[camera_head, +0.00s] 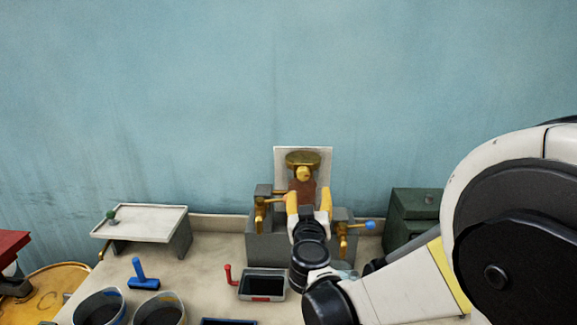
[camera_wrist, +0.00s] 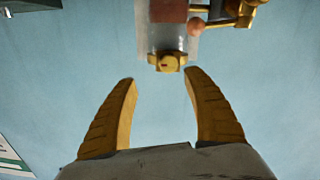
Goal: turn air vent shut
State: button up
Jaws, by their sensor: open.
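A tank unit with a pale back plate (camera_head: 283,165) stands against the wall, its brown body (camera_head: 297,187) partly hidden by my gripper. A brass knob (camera_head: 303,173), apparently the air vent, shows at its top below a round brass disc (camera_head: 302,157). In the wrist view, a brass fitting (camera_wrist: 167,62), perhaps the same vent, is at the pale cylinder's end. My gripper (camera_head: 307,193) has its yellow fingers spread in front of the unit. In the wrist view my gripper (camera_wrist: 161,76) is open and empty, with the fitting just beyond the fingertips, not visibly touched.
A brass tap with a blue handle (camera_head: 369,226) is right of the unit. A green box (camera_head: 413,210) stands further right. A pale raised tray (camera_head: 140,219), a blue T-shaped tool (camera_head: 142,280), buckets (camera_head: 99,306) and a red-handled tray (camera_head: 263,297) lie left and in front.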

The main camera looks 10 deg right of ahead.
aim_at(303, 175)
jog(key=shift+t, duration=0.3)
jog(key=x, duration=0.3)
jog(key=a+x, duration=0.1)
jog(key=x, duration=0.7)
jog(key=shift+w+a+b, duration=0.3)
jog(key=shift+a, duration=0.05)
jog(key=shift+c, duration=0.2)
jog(key=shift+n, duration=0.3)
jog(key=c, duration=1.1)
